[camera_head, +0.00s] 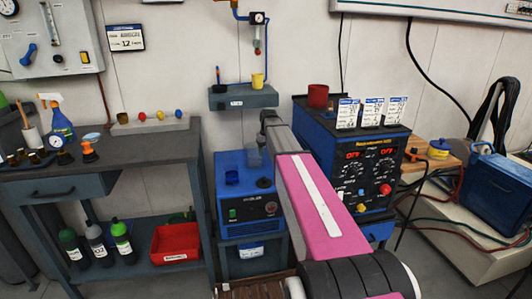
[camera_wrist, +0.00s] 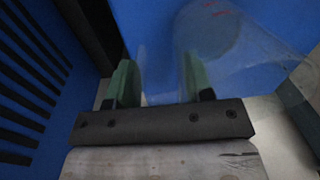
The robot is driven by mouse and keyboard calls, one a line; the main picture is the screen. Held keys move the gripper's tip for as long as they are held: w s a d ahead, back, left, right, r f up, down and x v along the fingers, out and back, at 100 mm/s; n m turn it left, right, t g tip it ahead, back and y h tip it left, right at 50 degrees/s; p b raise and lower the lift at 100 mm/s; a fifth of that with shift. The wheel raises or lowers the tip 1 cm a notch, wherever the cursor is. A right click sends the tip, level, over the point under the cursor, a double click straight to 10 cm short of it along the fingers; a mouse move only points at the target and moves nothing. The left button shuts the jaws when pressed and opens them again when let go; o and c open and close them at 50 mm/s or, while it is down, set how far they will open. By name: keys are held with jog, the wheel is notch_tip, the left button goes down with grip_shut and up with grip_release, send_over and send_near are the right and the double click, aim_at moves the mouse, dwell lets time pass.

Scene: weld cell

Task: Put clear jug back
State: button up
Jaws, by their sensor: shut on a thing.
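The clear jug (camera_wrist: 225,50) is see-through and faint in the wrist view, at the upper right, against a blue surface. My gripper (camera_wrist: 160,85) has two green finger pads and is shut on a clear part of the jug; the exact grasp is hard to make out. In the head view my gripper (camera_head: 266,127) is at the far end of my pink arm, and a faint piece of the jug (camera_head: 254,154) shows beside it. They are in front of the wall, above the blue cooler unit (camera_head: 232,205) as seen in the picture. My arm hides part of the jug.
A small wall shelf (camera_head: 243,98) holds a yellow cup (camera_head: 258,80). The blue welding machine (camera_head: 376,172) with cards and a red cup (camera_head: 318,95) on top stands to the right. A workbench (camera_head: 130,150) with bottles and a red bin (camera_head: 175,244) below is to the left.

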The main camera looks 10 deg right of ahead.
jog(key=shift+f, duration=0.15)
jog(key=o, duration=1.2)
jog(key=r, duration=0.8)
jog(key=d+r, duration=0.1)
jog(key=r, duration=0.3)
jog(key=shift+r, duration=0.15)
jog(key=shift+a, duration=0.1)
